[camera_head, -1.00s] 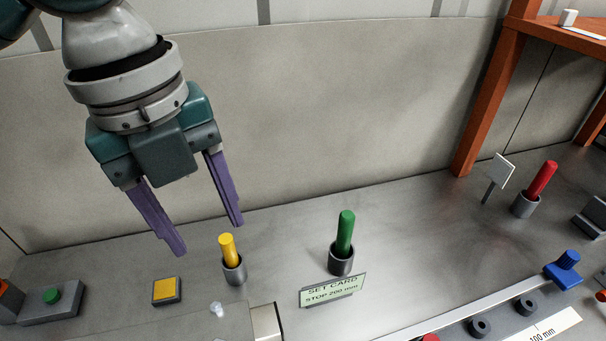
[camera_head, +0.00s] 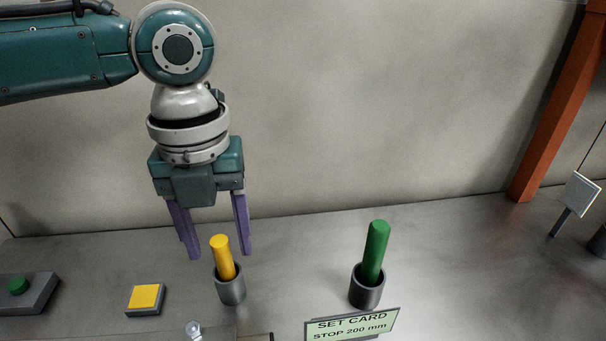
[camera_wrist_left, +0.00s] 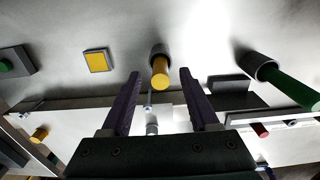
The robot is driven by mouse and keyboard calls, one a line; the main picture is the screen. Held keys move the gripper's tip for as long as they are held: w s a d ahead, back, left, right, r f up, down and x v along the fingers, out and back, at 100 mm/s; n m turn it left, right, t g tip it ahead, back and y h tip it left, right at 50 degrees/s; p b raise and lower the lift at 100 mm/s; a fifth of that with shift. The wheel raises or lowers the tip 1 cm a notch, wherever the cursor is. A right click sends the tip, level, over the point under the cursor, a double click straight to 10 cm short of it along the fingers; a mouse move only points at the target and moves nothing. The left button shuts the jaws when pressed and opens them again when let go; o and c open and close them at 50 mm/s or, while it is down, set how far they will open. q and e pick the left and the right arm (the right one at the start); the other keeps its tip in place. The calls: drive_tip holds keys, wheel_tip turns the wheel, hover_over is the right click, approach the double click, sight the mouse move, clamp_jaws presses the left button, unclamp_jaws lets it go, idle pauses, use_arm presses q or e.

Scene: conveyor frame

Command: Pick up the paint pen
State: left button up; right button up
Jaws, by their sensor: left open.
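A yellow pen (camera_head: 222,258) stands slightly tilted in a grey cup (camera_head: 231,289) on the grey bench. A thicker green pen (camera_head: 376,250) leans in another grey cup (camera_head: 366,291) to its right. The frames do not show which one is the paint pen. My left gripper (camera_head: 219,255) points down with its purple fingers open and empty, close to the top of the yellow pen. In the left wrist view, the yellow pen's end (camera_wrist_left: 160,74) shows between the fingertips, with gaps on both sides. My right gripper is not in view.
A sign reading SET CARD STOP 200 mm (camera_head: 352,325) stands before the green pen. A yellow square button (camera_head: 146,297) and a green button box (camera_head: 25,292) are at left. A white plate on a post (camera_head: 577,196) and an orange frame post (camera_head: 557,110) stand at right.

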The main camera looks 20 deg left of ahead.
use_arm(q)
wheel_tip(320, 180, down, 2)
drive_tip(key=shift+c, duration=0.3)
clamp_jaws()
idle(0.4)
